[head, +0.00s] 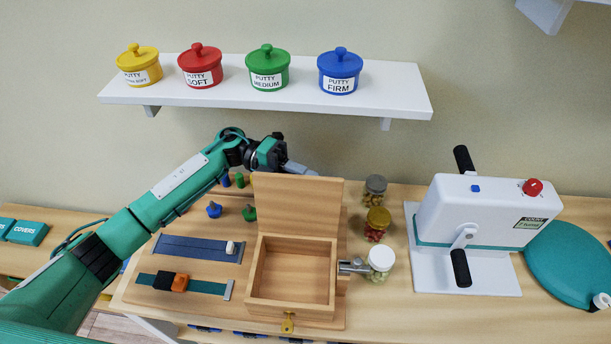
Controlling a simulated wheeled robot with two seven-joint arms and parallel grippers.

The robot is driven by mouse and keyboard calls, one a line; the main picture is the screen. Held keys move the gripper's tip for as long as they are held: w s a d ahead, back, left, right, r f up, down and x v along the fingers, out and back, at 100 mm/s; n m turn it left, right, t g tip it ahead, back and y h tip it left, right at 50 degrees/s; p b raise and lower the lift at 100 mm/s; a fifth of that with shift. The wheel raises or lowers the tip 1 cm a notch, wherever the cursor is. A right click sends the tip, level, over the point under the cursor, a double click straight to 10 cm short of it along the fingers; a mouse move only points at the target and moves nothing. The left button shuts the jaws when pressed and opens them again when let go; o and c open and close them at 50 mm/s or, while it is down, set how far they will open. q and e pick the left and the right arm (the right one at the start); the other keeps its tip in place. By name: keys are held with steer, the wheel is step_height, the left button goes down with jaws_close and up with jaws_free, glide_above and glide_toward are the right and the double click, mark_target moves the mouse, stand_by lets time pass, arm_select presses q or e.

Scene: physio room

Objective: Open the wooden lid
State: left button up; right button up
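The wooden lid (296,218) stands raised at the back edge of a small wooden box (250,285). The box's inside is exposed and looks empty. A yellow clasp (288,324) is on the box's front. My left gripper (303,169) is just above and behind the lid's top edge, its grey fingers pointing right. I cannot tell whether the fingers touch the lid, or whether they are open or shut. My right gripper is out of view.
The box is on a wooden board with blue straps (195,248) and coloured knobs (214,210) at left. A metal latch (353,266) and several jars (380,262) stand right, then a white crank machine (480,212). A shelf (385,98) holding putty pots is above.

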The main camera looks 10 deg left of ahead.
arm_select(q)
steer(key=o, duration=0.4)
steer(key=shift+f, duration=0.1)
steer(key=shift+c, duration=0.2)
steer(key=shift+a, duration=0.15)
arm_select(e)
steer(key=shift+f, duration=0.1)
